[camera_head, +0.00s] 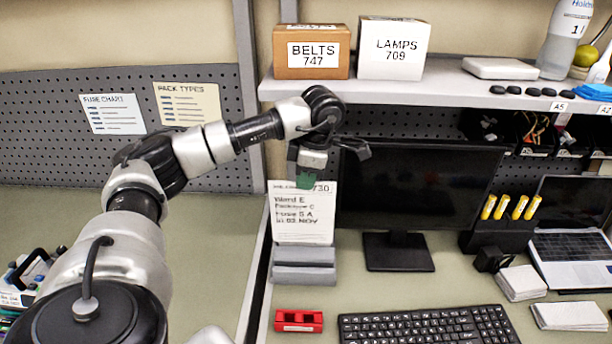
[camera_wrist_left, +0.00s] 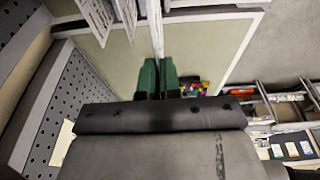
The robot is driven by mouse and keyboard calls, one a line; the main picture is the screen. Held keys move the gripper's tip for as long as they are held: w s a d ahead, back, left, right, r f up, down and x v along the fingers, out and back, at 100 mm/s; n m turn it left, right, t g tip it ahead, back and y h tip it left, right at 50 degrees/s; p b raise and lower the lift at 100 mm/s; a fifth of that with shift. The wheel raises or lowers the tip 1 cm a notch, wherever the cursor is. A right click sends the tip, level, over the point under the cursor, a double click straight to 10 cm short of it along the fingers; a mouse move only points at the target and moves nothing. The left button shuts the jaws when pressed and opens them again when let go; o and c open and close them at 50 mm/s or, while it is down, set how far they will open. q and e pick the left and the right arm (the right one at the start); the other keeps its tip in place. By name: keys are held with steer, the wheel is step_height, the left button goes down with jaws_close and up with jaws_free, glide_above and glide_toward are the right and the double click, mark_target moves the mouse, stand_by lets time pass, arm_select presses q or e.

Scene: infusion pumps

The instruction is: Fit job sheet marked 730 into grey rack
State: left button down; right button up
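The job sheet marked 730 (camera_head: 302,218) is a white upright card with printed lines. My left gripper (camera_head: 306,180) is at its top edge, with the green fingertips over part of its header. In the left wrist view the green fingertips (camera_wrist_left: 157,80) are close together, with a thin pale edge between them. The grey rack (camera_head: 304,265) stands on the bench directly below the sheet. The sheet's lower edge meets the rack's top in the head view; I cannot tell whether it is inside a slot. My right gripper is not in view.
A black monitor (camera_head: 415,190) stands close to the right of the sheet. A red holder (camera_head: 298,321) and a keyboard (camera_head: 428,326) lie in front. A shelf (camera_head: 420,87) with a BELTS box (camera_head: 311,52) and a LAMPS box (camera_head: 393,48) is above. The bench at left is mostly clear.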

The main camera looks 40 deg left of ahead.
mark_target(306, 227)
arm_select(q)
steer(key=shift+f+b, duration=0.4)
steer(key=shift+f, duration=0.4)
steer(key=shift+f+b, duration=1.65)
steer(key=shift+f, duration=0.65)
steer(key=shift+f+b, duration=1.95)
steer(key=shift+f, duration=1)
steer(key=shift+f+b, duration=0.65)
steer(key=shift+f, duration=0.6)
steer(key=c, duration=1.3)
jaws_free()
steer(key=shift+o, duration=0.2)
steer(key=shift+r, duration=0.1)
